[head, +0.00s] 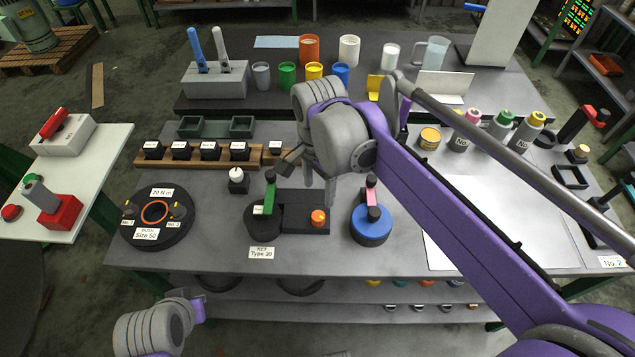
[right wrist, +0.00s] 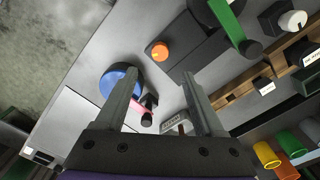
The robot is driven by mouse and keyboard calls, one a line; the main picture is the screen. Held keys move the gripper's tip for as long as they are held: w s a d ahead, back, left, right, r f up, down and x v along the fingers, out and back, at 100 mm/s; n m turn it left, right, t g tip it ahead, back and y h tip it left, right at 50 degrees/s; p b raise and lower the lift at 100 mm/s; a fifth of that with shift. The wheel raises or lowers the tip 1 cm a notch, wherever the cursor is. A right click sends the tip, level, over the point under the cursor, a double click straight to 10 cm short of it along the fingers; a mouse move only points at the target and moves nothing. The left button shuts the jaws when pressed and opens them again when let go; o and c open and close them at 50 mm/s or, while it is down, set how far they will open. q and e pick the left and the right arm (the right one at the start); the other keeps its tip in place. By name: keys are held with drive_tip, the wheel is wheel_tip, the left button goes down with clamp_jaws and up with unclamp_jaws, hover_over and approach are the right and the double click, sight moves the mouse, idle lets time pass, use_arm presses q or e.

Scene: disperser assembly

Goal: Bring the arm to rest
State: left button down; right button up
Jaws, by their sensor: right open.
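My right arm (head: 470,220) reaches in from the right over the bench. My right gripper (head: 312,174) hangs above the bench near a dark block with an orange knob (head: 318,217). In the right wrist view the right gripper (right wrist: 159,76) has its two fingers wide apart with nothing between the tips. A blue round base with a pink lever (right wrist: 142,108) shows beyond the fingers. Part of my left arm (head: 150,330) shows at the lower left; its gripper is not in view.
The bench (head: 215,255) holds a green-handled device (head: 269,195), the blue-based device (head: 370,226), a dark disc with an orange ring (head: 155,212) and several labelled bottles (head: 500,124). Coloured cups (head: 287,74) stand on the raised rear shelf. A white side table (head: 85,200) stands left.

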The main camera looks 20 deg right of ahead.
drive_tip(key=s+d+f+n+t, duration=0.1)
drive_tip(key=s+d+f+n, duration=0.1)
drive_tip(key=s+f+n, duration=0.1)
drive_tip(key=s+d+f+n+t, duration=0.2)
drive_tip(key=s+f+n, duration=0.1)
drive_tip(key=s+n, duration=0.2)
drive_tip(key=s+d+f+n+t+p, duration=0.1)
drive_tip(key=s+d+f+n+t, duration=0.1)
drive_tip(key=s+n, duration=0.3)
drive_tip(key=shift+s+d+f, duration=0.25)
drive_tip(key=shift+s+f, duration=0.1)
drive_tip(key=shift+f, duration=0.05)
